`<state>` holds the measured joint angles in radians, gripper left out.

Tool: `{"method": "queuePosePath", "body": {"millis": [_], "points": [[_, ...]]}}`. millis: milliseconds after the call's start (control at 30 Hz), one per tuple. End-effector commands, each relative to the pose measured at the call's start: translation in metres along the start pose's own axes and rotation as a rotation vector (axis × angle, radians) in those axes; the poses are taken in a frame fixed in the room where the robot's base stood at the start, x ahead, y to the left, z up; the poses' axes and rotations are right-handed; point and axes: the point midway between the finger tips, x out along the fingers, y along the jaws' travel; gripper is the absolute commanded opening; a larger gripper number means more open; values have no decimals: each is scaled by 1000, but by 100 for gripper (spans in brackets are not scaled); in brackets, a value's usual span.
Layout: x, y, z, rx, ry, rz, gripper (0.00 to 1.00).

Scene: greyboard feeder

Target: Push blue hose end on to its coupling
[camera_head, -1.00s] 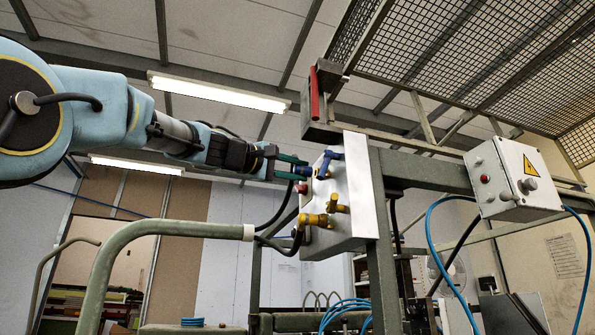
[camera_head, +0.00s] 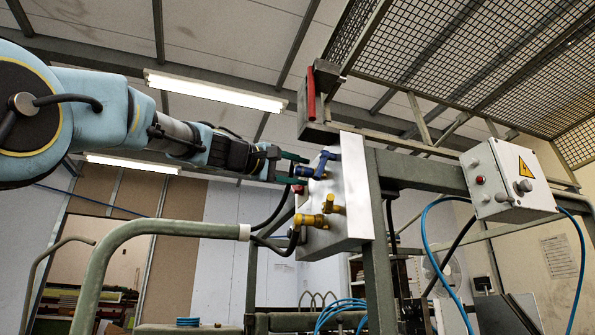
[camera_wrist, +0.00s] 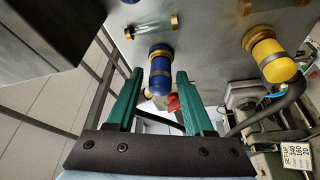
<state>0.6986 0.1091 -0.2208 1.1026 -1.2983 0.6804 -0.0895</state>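The blue hose end (camera_wrist: 160,75) points up to a brass collar at the plate in the wrist view, and I see no clear gap between them. In the head view the blue hose end (camera_head: 305,171) is beside the blue coupling part (camera_head: 327,160) on the metal panel (camera_head: 352,190). My gripper (camera_wrist: 159,72) is open, with one green finger on each side of the blue hose end and visible gaps on both sides. My gripper (camera_head: 303,170) also shows at the panel's left side in the head view. The exact seating inside the collar is hidden.
A yellow fitting (camera_wrist: 270,55) with a black hose is right of the blue one; yellow fittings (camera_head: 325,212) sit lower on the panel. A red knob (camera_head: 297,189) is just below my fingers. A green tube rail (camera_head: 165,228) runs below my arm.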

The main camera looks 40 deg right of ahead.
Motion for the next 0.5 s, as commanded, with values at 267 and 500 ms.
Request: {"method": "queuePosePath", "body": {"millis": [267, 500], "points": [[0, 0, 0, 0, 0, 0, 66], [-14, -4, 0, 1, 2, -1, 66]]}}
